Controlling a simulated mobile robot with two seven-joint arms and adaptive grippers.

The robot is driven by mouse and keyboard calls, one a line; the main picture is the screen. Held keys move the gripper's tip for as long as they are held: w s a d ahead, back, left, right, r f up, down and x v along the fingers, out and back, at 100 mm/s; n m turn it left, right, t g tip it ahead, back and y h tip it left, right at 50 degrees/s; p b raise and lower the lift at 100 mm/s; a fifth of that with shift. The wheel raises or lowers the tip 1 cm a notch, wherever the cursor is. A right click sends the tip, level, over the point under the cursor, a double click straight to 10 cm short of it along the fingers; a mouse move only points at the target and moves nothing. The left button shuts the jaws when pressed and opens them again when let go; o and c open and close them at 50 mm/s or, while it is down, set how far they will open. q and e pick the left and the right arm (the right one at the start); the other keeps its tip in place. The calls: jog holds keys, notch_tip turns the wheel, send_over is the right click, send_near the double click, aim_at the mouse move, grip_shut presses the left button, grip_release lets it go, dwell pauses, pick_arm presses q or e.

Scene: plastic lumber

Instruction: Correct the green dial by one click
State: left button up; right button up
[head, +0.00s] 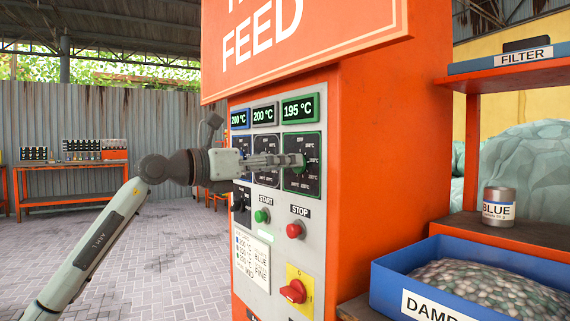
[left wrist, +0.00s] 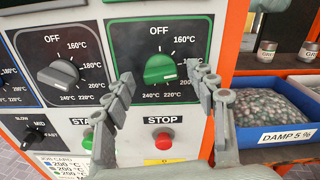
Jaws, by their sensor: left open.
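The green dial (left wrist: 160,68) is on a dark plate on the orange machine's front panel, with OFF at the top and temperature marks around it. In the head view it is mostly hidden behind my left fingers. My left gripper (head: 298,160) is open and reaches the panel from the left. In the left wrist view its two fingers (left wrist: 160,74) stand apart, one on each side of the dial; I cannot tell whether they touch it. The green-framed display (head: 300,108) above reads 195 °C. My right gripper is not in view.
A grey dial (left wrist: 58,77) sits left of the green one. A green START button (head: 262,216), a red STOP button (head: 295,230) and a red rotary switch (head: 293,291) lie below. A blue bin (head: 400,268) of pellets and a shelf (head: 520,74) stand right.

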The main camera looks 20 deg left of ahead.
pick_arm(q)
jog(key=v, duration=1)
jog(key=shift+s, duration=0.2)
jog(key=shift+a, duration=0.1)
